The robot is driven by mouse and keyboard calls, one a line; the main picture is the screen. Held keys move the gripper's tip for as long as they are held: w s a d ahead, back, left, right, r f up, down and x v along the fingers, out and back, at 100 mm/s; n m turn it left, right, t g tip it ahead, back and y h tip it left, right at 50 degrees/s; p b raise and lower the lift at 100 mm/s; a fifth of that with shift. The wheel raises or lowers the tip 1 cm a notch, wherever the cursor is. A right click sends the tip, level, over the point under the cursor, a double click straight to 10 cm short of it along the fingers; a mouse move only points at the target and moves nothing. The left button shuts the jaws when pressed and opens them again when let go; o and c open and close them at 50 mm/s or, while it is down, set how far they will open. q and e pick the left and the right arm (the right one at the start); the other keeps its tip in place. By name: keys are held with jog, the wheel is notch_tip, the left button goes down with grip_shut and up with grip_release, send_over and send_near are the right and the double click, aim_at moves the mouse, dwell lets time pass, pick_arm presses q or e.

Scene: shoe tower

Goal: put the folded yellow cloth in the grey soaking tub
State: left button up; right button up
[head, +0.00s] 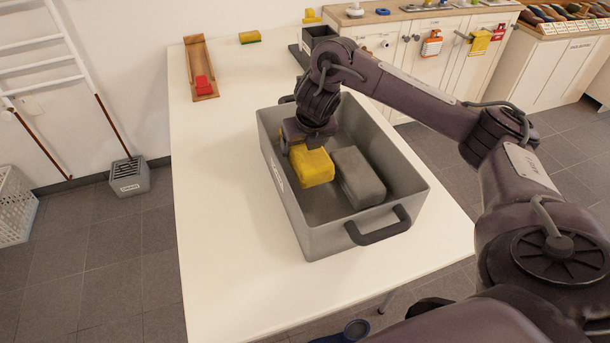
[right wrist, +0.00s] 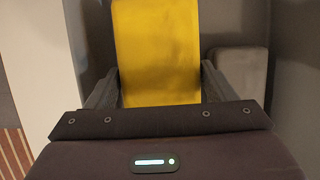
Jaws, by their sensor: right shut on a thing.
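The grey soaking tub (head: 310,236) stands on the white table, with a handle at its near end. The folded yellow cloth (head: 313,168) is inside the tub's outline, toward its left wall. I cannot tell whether it touches the tub floor. My right gripper (head: 296,150) reaches down into the tub and is shut on the cloth. In the right wrist view the yellow cloth (right wrist: 157,50) sits between the two fingers. A grey folded block (head: 358,177) lies in the tub to the right of the cloth; it also shows in the right wrist view (right wrist: 240,70). My left gripper is not in view.
The white table (head: 222,250) is clear to the left of the tub. A wooden tray (head: 200,70) with a red item and a yellow-green sponge (head: 250,37) lie at the back. A dark grey box (head: 318,36) stands behind the tub.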

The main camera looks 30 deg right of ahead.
notch_tip(320, 180, down, 4)
jog(key=shift+r+b, duration=0.25)
jog(key=shift+b, duration=0.4)
notch_tip(320, 180, down, 2)
jog(key=shift+f+b, duration=0.2)
jog(key=shift+b, duration=0.6)
jog(key=shift+f+b, duration=0.3)
jog(key=shift+f, duration=0.4)
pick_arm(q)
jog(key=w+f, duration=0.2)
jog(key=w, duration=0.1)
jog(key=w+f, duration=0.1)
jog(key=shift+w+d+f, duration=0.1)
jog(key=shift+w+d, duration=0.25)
pick_arm(e)
jog(key=shift+r, duration=0.1)
jog(key=o, duration=1.1)
jog(key=shift+c, duration=0.2)
